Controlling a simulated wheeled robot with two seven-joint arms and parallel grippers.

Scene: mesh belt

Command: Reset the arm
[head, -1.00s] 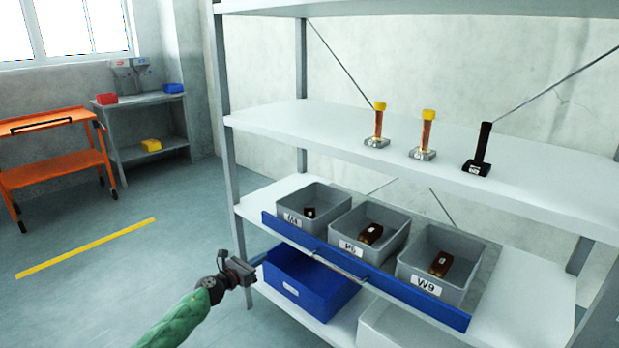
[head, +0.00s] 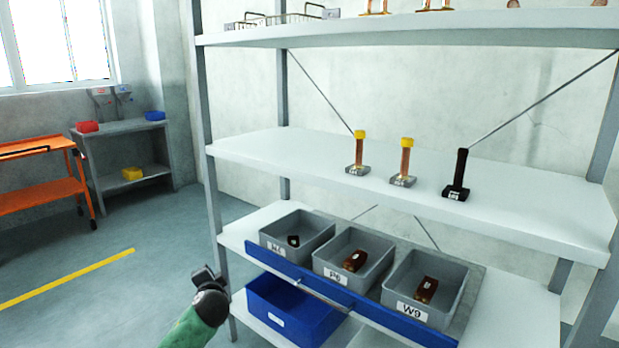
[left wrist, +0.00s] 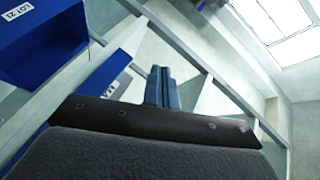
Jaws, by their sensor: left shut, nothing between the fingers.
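My left gripper (head: 204,280) is low in the head view, at the left front corner of the shelf rack, beside the rack's upright and clear of the bins. In the left wrist view its two fingers (left wrist: 162,88) are pressed together with nothing between them. My green left arm comes up from the bottom edge of the head view. My right gripper is in neither view.
The rack's middle shelf (head: 300,150) bears two yellow-capped posts and a black post. A blue bin (head: 290,310) is underneath. Open floor (head: 110,300) lies left.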

